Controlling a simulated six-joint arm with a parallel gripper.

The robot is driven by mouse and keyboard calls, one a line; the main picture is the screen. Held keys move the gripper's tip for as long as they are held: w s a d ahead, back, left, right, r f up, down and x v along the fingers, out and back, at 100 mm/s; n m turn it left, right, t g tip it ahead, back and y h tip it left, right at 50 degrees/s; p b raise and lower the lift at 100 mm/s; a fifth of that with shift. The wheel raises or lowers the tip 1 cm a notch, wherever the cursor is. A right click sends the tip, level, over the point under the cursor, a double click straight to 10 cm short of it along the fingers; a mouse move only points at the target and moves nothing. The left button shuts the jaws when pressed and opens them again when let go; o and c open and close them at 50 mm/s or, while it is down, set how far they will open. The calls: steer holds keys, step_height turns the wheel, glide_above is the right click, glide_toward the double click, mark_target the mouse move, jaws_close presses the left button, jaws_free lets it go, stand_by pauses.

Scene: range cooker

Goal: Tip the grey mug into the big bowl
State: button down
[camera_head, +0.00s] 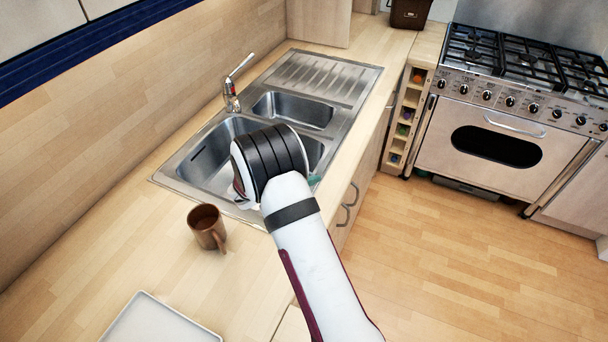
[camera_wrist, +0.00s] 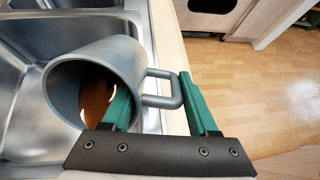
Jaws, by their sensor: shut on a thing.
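The grey mug (camera_wrist: 130,62) shows in the wrist view, tilted with its mouth toward the camera and lower left. Brown liquid (camera_wrist: 97,95) shows inside it. In the head view my arm hides the mug, and only a bit of green finger (camera_head: 314,180) shows. The sink's big bowl (camera_head: 217,142) lies left of and under my wrist, partly hidden by it.
A brown mug (camera_head: 207,230) stands on the counter in front of the sink. A pale tray (camera_head: 160,322) lies nearer. The tap (camera_head: 232,92) rises behind the sink, beside the smaller bowl (camera_head: 293,108) and drainer (camera_head: 322,75). The cooker (camera_head: 505,130) stands far right.

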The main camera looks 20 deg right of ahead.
steer(key=shift+f+t+h, duration=0.15)
steer(key=shift+t+h, duration=0.25)
steer(key=shift+h, duration=0.2)
stand_by(0.6)
steer(key=shift+s+a+f+t+h, duration=0.1)
steer(key=shift+a+f+t+h, duration=0.15)
steer(key=shift+h, duration=0.45)
steer(key=shift+d, duration=0.1)
stand_by(0.4)
steer(key=shift+f+t+h, duration=0.15)
steer(key=shift+t+h, duration=0.2)
steer(key=shift+h, duration=0.15)
steer(key=shift+s, duration=0.1)
stand_by(0.7)
steer(key=shift+a+r+t+h, duration=0.3)
steer(key=shift+t+h, duration=0.1)
steer(key=shift+h, duration=0.2)
